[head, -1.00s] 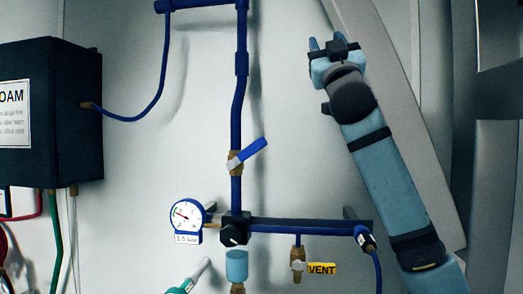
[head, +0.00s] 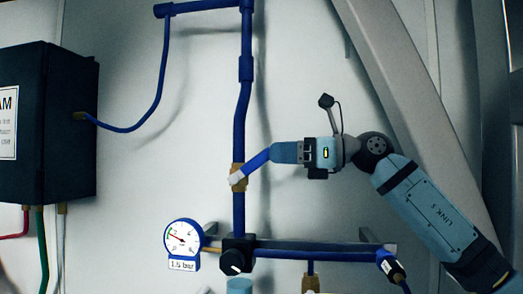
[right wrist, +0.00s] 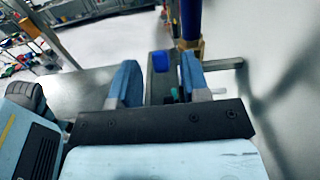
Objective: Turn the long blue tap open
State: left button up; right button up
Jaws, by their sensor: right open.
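The long blue tap lever (head: 257,160) slants up to the right from the brass valve body (head: 237,177) on the vertical blue pipe (head: 241,110). My right gripper (head: 275,153) reaches in from the right, with its fingers at the lever's outer end. In the right wrist view its fingers (right wrist: 160,82) are apart. The fingers hide the lever's tip in the head view. My left gripper is not in view.
A pressure gauge (head: 184,238) labelled 1.5 bar and a black knob (head: 236,256) sit below the valve. A horizontal blue pipe (head: 315,252) runs right from the knob. A black box (head: 60,125) hangs at left.

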aim_at(261, 153)
jog(key=a, duration=0.2)
jog(key=w+a+p, duration=0.1)
jog(key=a, duration=0.1)
jog(key=shift+a, duration=0.1)
grip_shut()
